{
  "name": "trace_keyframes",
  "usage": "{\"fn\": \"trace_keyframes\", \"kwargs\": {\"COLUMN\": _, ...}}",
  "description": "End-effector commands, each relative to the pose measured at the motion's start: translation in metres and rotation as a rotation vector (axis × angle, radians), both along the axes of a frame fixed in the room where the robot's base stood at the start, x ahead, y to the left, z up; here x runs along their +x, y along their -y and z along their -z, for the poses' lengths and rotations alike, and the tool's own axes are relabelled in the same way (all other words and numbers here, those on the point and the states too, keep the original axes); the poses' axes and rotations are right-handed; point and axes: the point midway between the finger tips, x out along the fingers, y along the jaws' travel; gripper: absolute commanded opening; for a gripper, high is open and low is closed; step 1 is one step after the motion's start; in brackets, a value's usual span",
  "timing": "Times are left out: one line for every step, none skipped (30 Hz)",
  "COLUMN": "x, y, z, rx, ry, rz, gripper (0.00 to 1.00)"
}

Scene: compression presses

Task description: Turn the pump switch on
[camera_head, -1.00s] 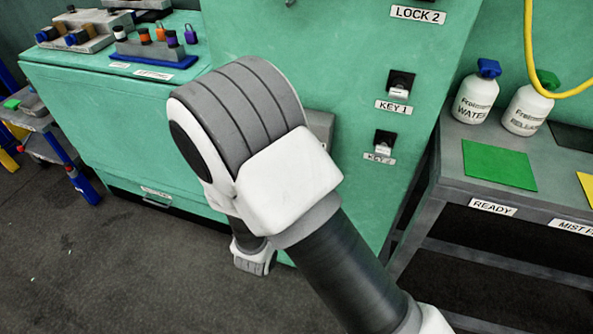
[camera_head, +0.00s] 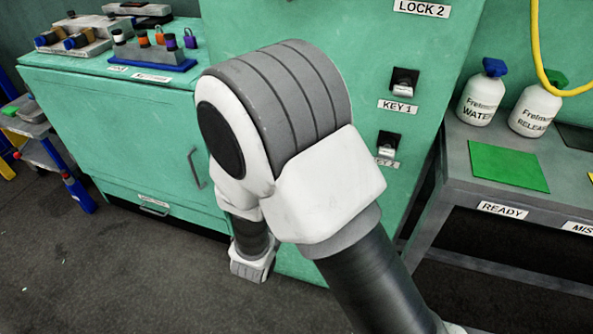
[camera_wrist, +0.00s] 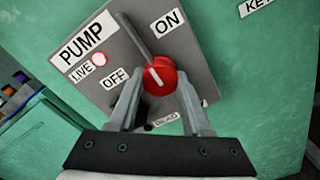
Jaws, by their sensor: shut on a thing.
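The pump switch (camera_wrist: 160,76) is a red round knob with a white mark, on a grey panel (camera_wrist: 193,62) in the wrist view. A grey bar reaches from the knob up and left, between the OFF label (camera_wrist: 116,77) and the ON label (camera_wrist: 167,22). My gripper (camera_wrist: 159,84) is shut on the knob, one finger on each side. A red and white round light (camera_wrist: 99,59) sits beside the LIVE label. Another label below the knob is partly hidden by my fingers. In the head view my arm hides the switch and my gripper.
The green cabinet face carries the KEY 1 lock (camera_head: 404,82) and a second key lock (camera_head: 388,145), right of my arm. A grey bench (camera_head: 458,190) with white bottles (camera_head: 483,95) stands at right. A padlock rack (camera_head: 153,60) stands on the left cabinet.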

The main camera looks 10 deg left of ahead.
Motion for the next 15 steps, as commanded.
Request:
{"fn": "trace_keyframes", "kwargs": {"x": -0.0012, "y": -0.0002, "z": 0.0017, "rx": 0.003, "ry": -0.005, "rz": -0.001, "gripper": 0.0}}
{"fn": "trace_keyframes", "kwargs": {"x": -0.0012, "y": -0.0003, "z": 0.0016, "rx": 0.003, "ry": -0.005, "rz": -0.001, "gripper": 0.0}}
{"fn": "trace_keyframes", "kwargs": {"x": -0.0012, "y": -0.0003, "z": 0.0016, "rx": 0.003, "ry": -0.005, "rz": -0.001, "gripper": 0.0}}
{"fn": "trace_keyframes", "kwargs": {"x": -0.0012, "y": -0.0003, "z": 0.0016, "rx": 0.003, "ry": -0.005, "rz": -0.001, "gripper": 0.0}}
{"fn": "trace_keyframes", "kwargs": {"x": -0.0012, "y": -0.0004, "z": 0.0017, "rx": 0.003, "ry": -0.005, "rz": -0.001, "gripper": 0.0}}
{"fn": "trace_keyframes", "kwargs": {"x": -0.0012, "y": -0.0004, "z": 0.0017, "rx": 0.003, "ry": -0.005, "rz": -0.001, "gripper": 0.0}}
{"fn": "trace_keyframes", "kwargs": {"x": -0.0012, "y": -0.0004, "z": 0.0017, "rx": 0.003, "ry": -0.005, "rz": -0.001, "gripper": 0.0}}
{"fn": "trace_keyframes", "kwargs": {"x": -0.0012, "y": -0.0003, "z": 0.0016, "rx": 0.003, "ry": -0.005, "rz": -0.001, "gripper": 0.0}}
{"fn": "trace_keyframes", "kwargs": {"x": -0.0012, "y": -0.0004, "z": 0.0017, "rx": 0.003, "ry": -0.005, "rz": -0.001, "gripper": 0.54}}
{"fn": "trace_keyframes", "kwargs": {"x": -0.0012, "y": -0.0004, "z": 0.0017, "rx": 0.003, "ry": -0.005, "rz": -0.001, "gripper": 0.59}}
{"fn": "trace_keyframes", "kwargs": {"x": -0.0011, "y": -0.0004, "z": 0.0015, "rx": 0.002, "ry": -0.005, "rz": -0.001, "gripper": 0.65}}
{"fn": "trace_keyframes", "kwargs": {"x": -0.001, "y": -0.0003, "z": 0.0013, "rx": 0.002, "ry": -0.004, "rz": -0.001, "gripper": 0.72}}
{"fn": "trace_keyframes", "kwargs": {"x": -0.0009, "y": -0.0002, "z": 0.0012, "rx": 0.002, "ry": -0.004, "rz": -0.001, "gripper": 0.77}}
{"fn": "trace_keyframes", "kwargs": {"x": -0.0008, "y": -0.0003, "z": 0.0011, "rx": 0.002, "ry": -0.004, "rz": -0.001, "gripper": 0.79}}
{"fn": "trace_keyframes", "kwargs": {"x": -0.0007, "y": -0.0003, "z": 0.001, "rx": 0.002, "ry": -0.003, "rz": -0.001, "gripper": 0.79}}
